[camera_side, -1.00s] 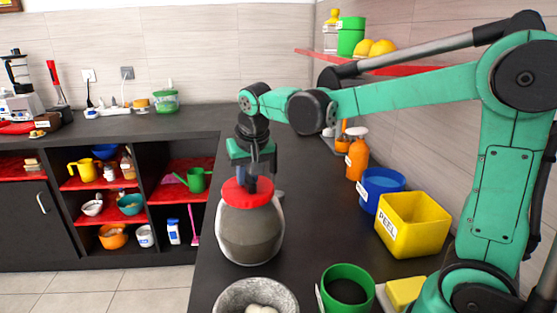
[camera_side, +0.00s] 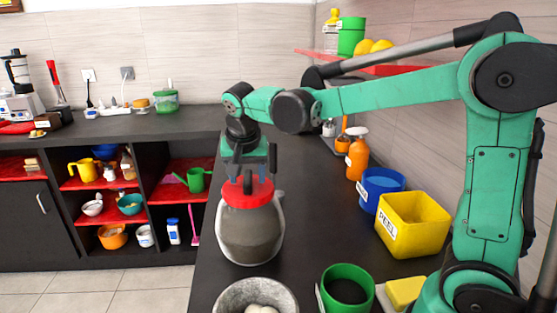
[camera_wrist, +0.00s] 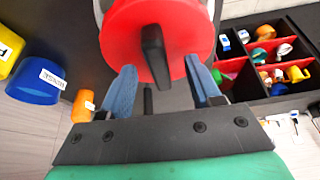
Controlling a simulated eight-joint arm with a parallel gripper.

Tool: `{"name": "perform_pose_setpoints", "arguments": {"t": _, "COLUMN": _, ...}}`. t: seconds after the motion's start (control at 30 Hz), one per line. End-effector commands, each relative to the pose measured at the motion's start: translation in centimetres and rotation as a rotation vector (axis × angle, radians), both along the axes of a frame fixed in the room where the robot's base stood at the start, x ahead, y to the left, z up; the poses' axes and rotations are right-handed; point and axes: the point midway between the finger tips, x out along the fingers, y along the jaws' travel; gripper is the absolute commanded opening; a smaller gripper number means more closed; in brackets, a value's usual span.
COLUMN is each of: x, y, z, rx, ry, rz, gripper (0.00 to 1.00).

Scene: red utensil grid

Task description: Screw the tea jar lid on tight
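The tea jar (camera_side: 250,236) is a grey-brown rounded jar with pale sides, standing upright on the dark counter. Its red lid (camera_side: 262,197) sits on the jar's mouth; I cannot tell how tight it is. The lid has a black upright handle (camera_wrist: 155,52), seen close in the wrist view, where the red lid (camera_wrist: 122,38) fills the top middle. My gripper (camera_side: 251,173) is over the lid, and its blue fingers (camera_wrist: 160,64) are spread apart. The handle lies between the fingers' line with a gap on both sides, so nothing is held.
A grey stone bowl (camera_side: 231,293) and a green pot (camera_side: 347,273) stand in front of the jar. A yellow PEEL bin (camera_side: 420,226), a blue bin (camera_side: 368,199) and an orange bottle (camera_side: 357,160) line the right side. The counter behind the jar is mostly clear.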

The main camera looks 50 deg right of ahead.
Motion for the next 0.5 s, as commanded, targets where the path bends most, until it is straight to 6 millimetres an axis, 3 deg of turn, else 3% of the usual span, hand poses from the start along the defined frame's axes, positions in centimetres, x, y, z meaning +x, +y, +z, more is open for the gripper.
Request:
{"name": "perform_pose_setpoints", "arguments": {"t": 0.3, "x": -0.1, "y": 0.1, "z": 0.2, "rx": 0.001, "ry": 0.001, "rz": 0.001, "gripper": 0.56}}
{"name": "perform_pose_setpoints", "arguments": {"t": 0.5, "x": -0.8, "y": 0.8, "z": 2.6, "rx": 0.001, "ry": 0.001, "rz": 0.001, "gripper": 0.56}}
